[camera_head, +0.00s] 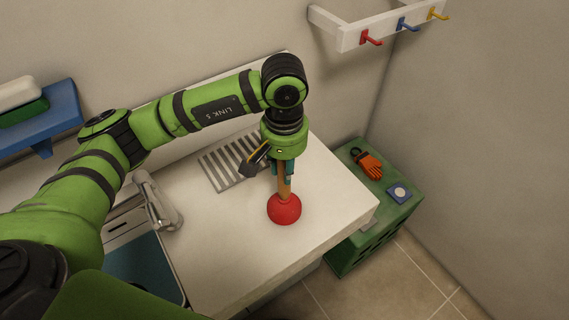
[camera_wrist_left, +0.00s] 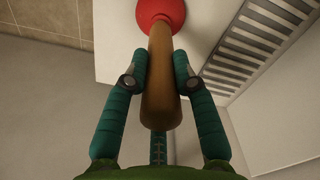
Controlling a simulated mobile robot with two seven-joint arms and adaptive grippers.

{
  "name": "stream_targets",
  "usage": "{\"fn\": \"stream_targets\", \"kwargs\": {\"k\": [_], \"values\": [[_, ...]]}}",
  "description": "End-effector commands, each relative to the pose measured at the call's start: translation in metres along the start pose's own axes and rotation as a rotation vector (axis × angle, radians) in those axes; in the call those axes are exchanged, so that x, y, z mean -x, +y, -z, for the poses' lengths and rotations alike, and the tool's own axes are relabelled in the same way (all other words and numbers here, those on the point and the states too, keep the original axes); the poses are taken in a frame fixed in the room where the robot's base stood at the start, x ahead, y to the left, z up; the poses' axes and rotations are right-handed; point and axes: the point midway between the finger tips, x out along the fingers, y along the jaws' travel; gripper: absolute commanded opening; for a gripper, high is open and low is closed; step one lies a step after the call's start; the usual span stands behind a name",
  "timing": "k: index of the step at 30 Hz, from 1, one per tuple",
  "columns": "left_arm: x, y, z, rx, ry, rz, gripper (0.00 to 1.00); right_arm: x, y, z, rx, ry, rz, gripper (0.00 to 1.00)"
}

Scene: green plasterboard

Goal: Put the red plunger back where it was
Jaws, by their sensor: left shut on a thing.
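The red plunger (camera_head: 284,209) has a red rubber cup and a brown wooden handle. It is upright over the white counter (camera_head: 240,243), to the right of the sink. I cannot tell for sure whether its cup touches the counter. My left gripper (camera_head: 282,172) points down and is shut on the handle. In the left wrist view the teal fingers (camera_wrist_left: 160,75) press on both sides of the handle, and the red cup (camera_wrist_left: 160,14) shows beyond them. My right gripper is not in view.
A slatted drain grille (camera_head: 228,165) lies behind the plunger. The sink (camera_head: 142,267) and its tap (camera_head: 157,203) are to the left. A hook rack (camera_head: 380,30) is on the wall.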

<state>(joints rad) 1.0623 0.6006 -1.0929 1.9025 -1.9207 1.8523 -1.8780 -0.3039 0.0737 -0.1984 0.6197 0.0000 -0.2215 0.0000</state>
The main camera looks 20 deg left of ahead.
Motion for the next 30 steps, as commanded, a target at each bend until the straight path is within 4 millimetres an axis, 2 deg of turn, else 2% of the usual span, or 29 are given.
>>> {"fn": "stream_targets", "kwargs": {"k": [4,5,6,16,20,21,26,30], "values": [[-0.004,0.000,0.000,0.000,0.002,0.000,0.00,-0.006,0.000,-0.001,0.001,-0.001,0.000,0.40],[-0.003,0.000,0.000,0.000,0.001,0.000,0.35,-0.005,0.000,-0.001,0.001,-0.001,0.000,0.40],[-0.002,0.000,0.000,0.000,0.001,0.000,0.51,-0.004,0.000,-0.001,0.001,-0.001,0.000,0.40],[-0.002,0.000,0.000,0.000,0.000,0.000,0.51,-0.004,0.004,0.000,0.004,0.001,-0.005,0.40],[0.004,0.000,0.000,0.000,-0.001,0.000,0.51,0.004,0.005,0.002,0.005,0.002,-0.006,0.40],[0.006,0.001,0.001,0.000,0.004,-0.001,0.51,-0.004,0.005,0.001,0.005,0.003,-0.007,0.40],[0.036,0.001,0.002,-0.001,0.008,-0.002,0.51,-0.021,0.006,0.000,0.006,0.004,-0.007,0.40],[0.070,0.001,0.001,-0.002,0.008,-0.002,0.51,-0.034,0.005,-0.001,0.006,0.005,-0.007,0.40]]}}
